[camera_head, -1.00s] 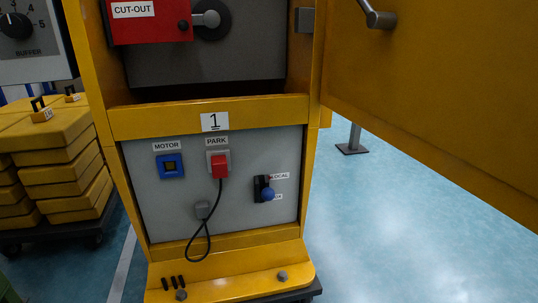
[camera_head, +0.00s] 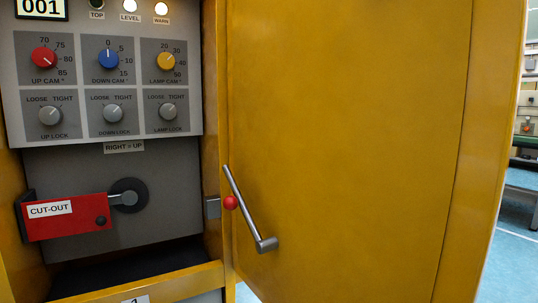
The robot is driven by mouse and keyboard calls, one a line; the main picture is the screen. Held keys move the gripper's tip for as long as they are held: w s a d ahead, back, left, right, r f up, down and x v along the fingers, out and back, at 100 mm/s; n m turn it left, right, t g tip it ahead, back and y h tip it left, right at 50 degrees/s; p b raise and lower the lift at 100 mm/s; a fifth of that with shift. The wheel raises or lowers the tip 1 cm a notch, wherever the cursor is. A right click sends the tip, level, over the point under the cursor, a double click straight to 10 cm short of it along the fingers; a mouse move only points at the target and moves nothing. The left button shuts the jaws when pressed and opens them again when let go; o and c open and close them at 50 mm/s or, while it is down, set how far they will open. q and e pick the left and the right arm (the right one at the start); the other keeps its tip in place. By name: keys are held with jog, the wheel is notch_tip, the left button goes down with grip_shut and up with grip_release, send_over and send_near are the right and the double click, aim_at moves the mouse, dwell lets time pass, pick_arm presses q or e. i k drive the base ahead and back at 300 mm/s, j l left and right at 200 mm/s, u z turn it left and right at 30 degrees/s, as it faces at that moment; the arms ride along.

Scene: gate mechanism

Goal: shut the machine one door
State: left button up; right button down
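The machine one door (camera_head: 350,130) is a large yellow panel standing open on the right side of the yellow cabinet. A grey lever handle (camera_head: 249,210) with a red ball (camera_head: 231,202) at its middle shows near the door's left edge. The cabinet's grey interior (camera_head: 70,175) is exposed to the left of the door. A grey catch block (camera_head: 212,207) sits on the cabinet's right post. Neither of my grippers shows in this view.
Inside the cabinet are a red cut-out lever (camera_head: 66,216), several coloured knobs and lock dials on a light panel (camera_head: 110,85), and a dark recess (camera_head: 130,268) below. At the far right are blue floor (camera_head: 510,260) and a dark bench (camera_head: 522,180).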

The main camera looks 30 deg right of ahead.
aim_at(372, 140)
jog(key=l+u, duration=0.15)
jog(key=l, duration=0.45)
jog(key=l+u, duration=0.15)
jog(key=l, duration=0.4)
jog(key=k+l+u, duration=0.1)
jog(key=l, duration=0.45)
jog(key=k+l+u, duration=0.15)
jog(key=l, duration=0.4)
jog(key=j, duration=0.4)
jog(key=k+u, duration=0.05)
